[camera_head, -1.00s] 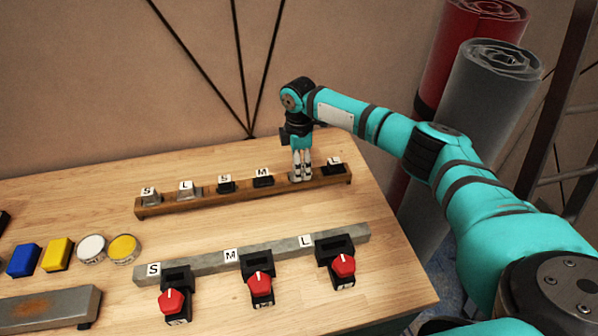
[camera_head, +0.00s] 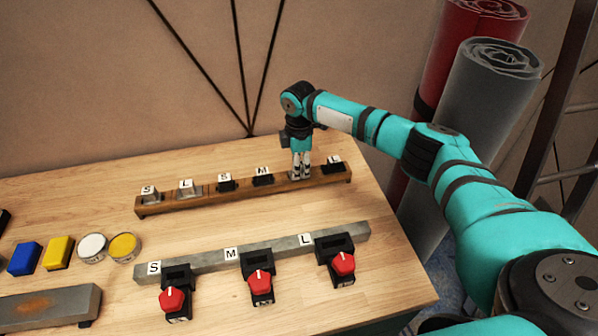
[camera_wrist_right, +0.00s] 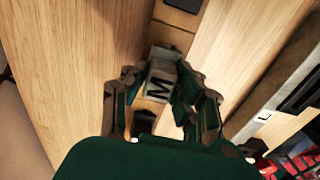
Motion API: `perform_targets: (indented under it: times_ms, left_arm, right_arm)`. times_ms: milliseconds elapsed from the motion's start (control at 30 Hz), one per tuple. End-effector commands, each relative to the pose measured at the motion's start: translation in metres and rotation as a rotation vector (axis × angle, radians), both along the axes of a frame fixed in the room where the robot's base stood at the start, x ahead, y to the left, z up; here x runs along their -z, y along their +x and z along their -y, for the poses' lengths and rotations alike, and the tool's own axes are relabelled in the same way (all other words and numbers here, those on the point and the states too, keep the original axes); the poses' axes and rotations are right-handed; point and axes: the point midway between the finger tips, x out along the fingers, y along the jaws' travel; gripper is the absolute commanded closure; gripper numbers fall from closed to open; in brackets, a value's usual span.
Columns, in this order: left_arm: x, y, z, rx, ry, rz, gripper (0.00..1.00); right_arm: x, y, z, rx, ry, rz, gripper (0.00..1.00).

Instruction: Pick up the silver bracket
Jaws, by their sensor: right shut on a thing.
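My right gripper (camera_head: 300,172) points down at the wooden rail (camera_head: 208,200) on the table. It is shut on a silver bracket with an M label (camera_wrist_right: 160,82), which sits between the fingers in the right wrist view. In the head view the fingers mostly hide this bracket. Two other silver brackets, labelled S (camera_head: 150,198) and L (camera_head: 188,191), stand at the rail's left end. My left gripper is not in view.
The rail also bears black brackets labelled S (camera_head: 226,185), M (camera_head: 263,179) and L (camera_head: 334,168); the last stands just right of my gripper. A grey bar (camera_head: 200,262) with red-knobbed black clamps lies in front. Table room between rail and bar is clear.

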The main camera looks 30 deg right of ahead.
Motion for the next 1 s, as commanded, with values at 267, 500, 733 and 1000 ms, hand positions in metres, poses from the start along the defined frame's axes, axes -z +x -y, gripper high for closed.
perform_targets:
  times_ms: [267,500,733,1000]
  left_arm:
    - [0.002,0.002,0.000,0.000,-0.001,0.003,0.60]
    - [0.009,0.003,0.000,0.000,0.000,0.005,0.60]
    - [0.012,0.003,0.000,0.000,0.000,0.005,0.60]
    - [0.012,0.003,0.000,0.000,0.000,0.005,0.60]
  right_arm:
    - [-0.016,0.001,0.000,-0.001,0.001,0.003,1.00]
    - [-0.064,0.002,0.000,0.000,0.002,0.006,1.00]
    - [-0.095,0.001,0.000,0.000,0.001,0.003,1.00]
    - [-0.101,0.001,0.000,0.000,0.001,0.001,1.00]
